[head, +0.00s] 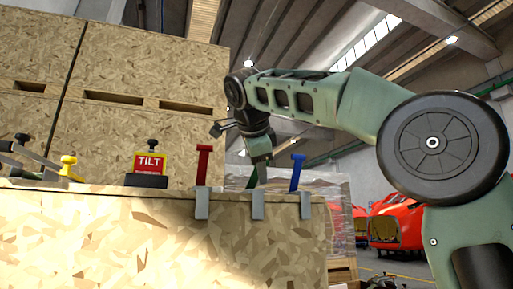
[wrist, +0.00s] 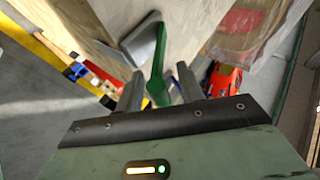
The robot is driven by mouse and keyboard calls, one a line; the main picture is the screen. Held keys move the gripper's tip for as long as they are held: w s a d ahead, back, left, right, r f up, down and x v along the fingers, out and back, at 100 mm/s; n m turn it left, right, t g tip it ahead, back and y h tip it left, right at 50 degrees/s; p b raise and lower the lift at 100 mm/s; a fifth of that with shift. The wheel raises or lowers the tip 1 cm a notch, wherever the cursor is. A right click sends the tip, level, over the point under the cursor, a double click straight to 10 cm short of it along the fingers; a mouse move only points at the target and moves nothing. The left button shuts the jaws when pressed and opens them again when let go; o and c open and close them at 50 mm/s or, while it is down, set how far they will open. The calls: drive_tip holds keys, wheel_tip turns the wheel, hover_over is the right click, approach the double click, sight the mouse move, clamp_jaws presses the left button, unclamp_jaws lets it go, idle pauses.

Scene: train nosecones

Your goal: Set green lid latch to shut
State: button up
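The green lid latch (wrist: 158,88) stands out between the two fingers of my gripper (wrist: 160,73) in the wrist view. The gripper is open, with a finger on each side of the latch and gaps visible. A grey bracket (wrist: 143,48) is beside the latch. In the head view my gripper (head: 259,150) is above the crate's top edge, over the middle grey bracket (head: 257,207). The green latch (head: 252,179) shows only partly there, so its exact angle is unclear. The wooden crate (head: 150,235) fills the lower left.
A red latch (head: 203,165) and a blue latch (head: 297,172) stand upright on either side. Large wooden crates (head: 140,70) rise behind. Red train nosecones (head: 395,220) are at right.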

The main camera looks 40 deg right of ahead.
drive_tip(key=p+v, duration=0.2)
drive_tip(key=v, duration=1.5)
drive_tip(key=shift+p, duration=0.4)
drive_tip(key=shift+c, duration=0.4)
